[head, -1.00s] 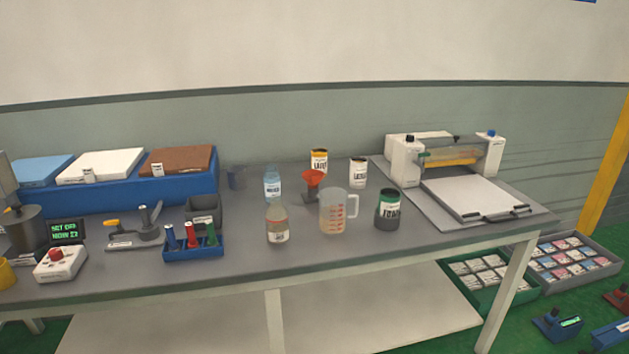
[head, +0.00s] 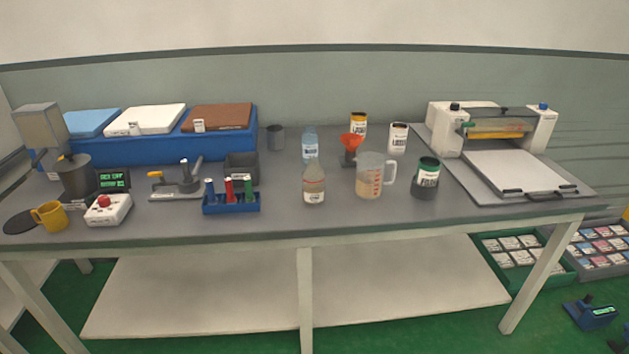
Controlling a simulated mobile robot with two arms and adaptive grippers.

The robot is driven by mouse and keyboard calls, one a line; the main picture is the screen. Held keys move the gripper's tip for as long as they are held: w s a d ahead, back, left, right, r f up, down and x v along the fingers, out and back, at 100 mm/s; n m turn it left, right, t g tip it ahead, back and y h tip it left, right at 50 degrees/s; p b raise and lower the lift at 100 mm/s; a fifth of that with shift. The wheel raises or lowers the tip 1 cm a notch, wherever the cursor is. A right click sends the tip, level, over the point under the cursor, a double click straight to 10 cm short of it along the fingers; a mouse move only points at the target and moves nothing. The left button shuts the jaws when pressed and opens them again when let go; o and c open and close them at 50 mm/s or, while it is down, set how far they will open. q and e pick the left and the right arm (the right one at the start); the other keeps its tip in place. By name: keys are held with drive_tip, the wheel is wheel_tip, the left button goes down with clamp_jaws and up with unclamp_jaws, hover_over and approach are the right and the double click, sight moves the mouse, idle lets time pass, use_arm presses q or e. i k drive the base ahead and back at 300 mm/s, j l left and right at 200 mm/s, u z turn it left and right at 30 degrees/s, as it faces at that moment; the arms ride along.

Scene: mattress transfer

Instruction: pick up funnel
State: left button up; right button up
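The funnel (head: 352,142) is orange-red and sits upright in a small dark holder (head: 350,158) on the workbench (head: 290,212). It stands behind a clear measuring cup (head: 370,177) with red markings, which hides part of the holder's lower right. A clear water bottle (head: 309,146) and a second bottle (head: 313,184) stand to its left. A yellow-topped can (head: 358,125) is just behind it. Neither of my grippers shows in the head view.
A white-labelled can (head: 397,138) and a green-banded dark can (head: 426,178) stand right of the funnel. A press-like machine (head: 500,130) fills the bench's right end. A blue rack (head: 231,202) stands front left. The bench's front strip is mostly clear.

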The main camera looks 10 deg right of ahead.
sight(351, 146)
drive_tip(key=i+l+u, duration=0.15)
drive_tip(key=i, duration=0.3)
drive_tip(key=i+l+u, duration=0.1)
drive_tip(key=i, duration=0.3)
drive_tip(key=l, duration=0.05)
